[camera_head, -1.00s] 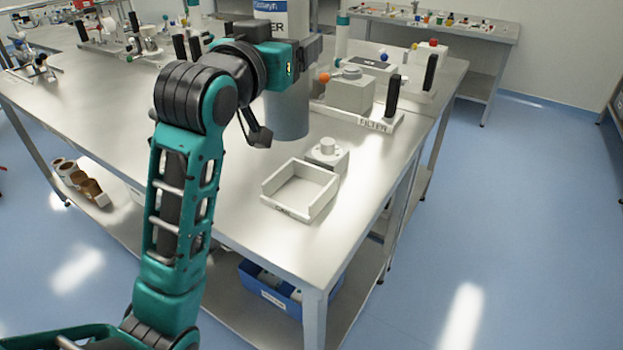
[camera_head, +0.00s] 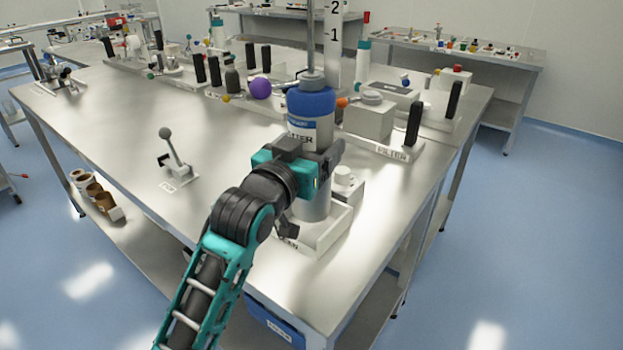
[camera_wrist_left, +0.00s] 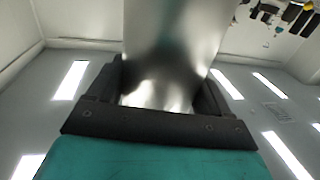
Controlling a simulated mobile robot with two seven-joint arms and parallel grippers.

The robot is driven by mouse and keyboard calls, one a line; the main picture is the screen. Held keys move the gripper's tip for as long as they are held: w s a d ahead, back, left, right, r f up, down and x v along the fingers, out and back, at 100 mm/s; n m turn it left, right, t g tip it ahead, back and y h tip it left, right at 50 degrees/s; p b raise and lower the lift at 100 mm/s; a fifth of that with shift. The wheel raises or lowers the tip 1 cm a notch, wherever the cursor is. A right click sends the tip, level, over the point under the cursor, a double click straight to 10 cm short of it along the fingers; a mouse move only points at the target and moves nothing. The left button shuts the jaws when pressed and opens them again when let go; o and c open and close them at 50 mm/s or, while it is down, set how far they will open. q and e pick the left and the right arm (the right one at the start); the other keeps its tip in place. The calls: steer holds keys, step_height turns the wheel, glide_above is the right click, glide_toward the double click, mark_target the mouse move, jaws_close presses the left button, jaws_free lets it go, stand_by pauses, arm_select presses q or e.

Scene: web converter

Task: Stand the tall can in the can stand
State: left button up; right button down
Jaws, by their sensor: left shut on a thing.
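The tall can (camera_head: 309,134) is a grey cylinder with a blue top and a white-and-blue label. It is upright in the head view, with my left gripper (camera_head: 318,162) shut around its middle. In the left wrist view the shiny can wall (camera_wrist_left: 165,45) fills the space between the two dark fingers (camera_wrist_left: 165,95). The can stand (camera_head: 327,237), a low light-grey tray with raised walls, is at the table's near right corner. The can's lower end appears within the stand's outline. My gripper and arm hide part of the stand, and I cannot tell whether the can touches its floor.
A small grey knobbed block (camera_head: 345,182) stands close behind the stand. The filter fixture (camera_head: 370,122) with black posts is behind to the right. A lever on a small base (camera_head: 172,155) is to the left.

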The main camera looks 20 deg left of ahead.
arm_select(q)
steer(key=shift+f+b, duration=0.4)
steer(key=shift+f, duration=2.3)
steer(key=shift+f, duration=0.2)
steer(key=o, duration=1.5)
steer(key=shift+o, duration=0.2)
steer(key=shift+r, duration=0.15)
steer(key=shift+s, duration=0.35)
steer(key=s+a, duration=0.1)
steer(key=s, duration=1)
steer(key=shift+a, duration=0.4)
